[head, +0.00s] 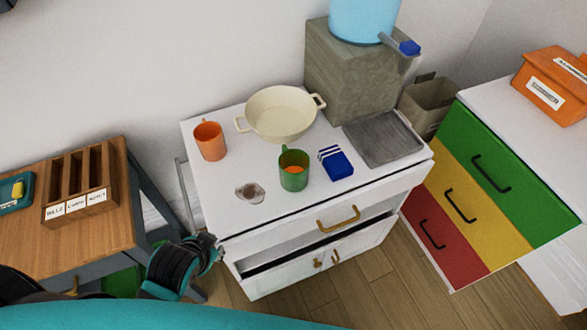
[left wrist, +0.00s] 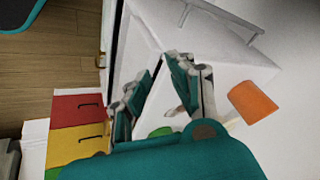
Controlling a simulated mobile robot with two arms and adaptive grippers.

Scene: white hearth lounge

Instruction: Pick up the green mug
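The green mug (head: 293,171) stands upright near the middle of the white cabinet top, with something orange visible inside it. My left gripper (head: 208,246) is at the cabinet's front left corner, to the left of the mug and nearer to me, not touching it. In the left wrist view the gripper's two fingers (left wrist: 163,66) are spread with nothing seen between them, so it looks open. A small green patch, probably the mug (left wrist: 161,132), shows behind the gripper body, mostly hidden. My right gripper is not in view.
Around the mug are an orange mug (head: 209,141), a cream pot (head: 281,114), a small glass-like item (head: 250,192), a blue box (head: 336,163) and a grey tray (head: 382,138). A drawer (head: 315,250) stands open at the cabinet front. A wooden side table (head: 95,240) is at left.

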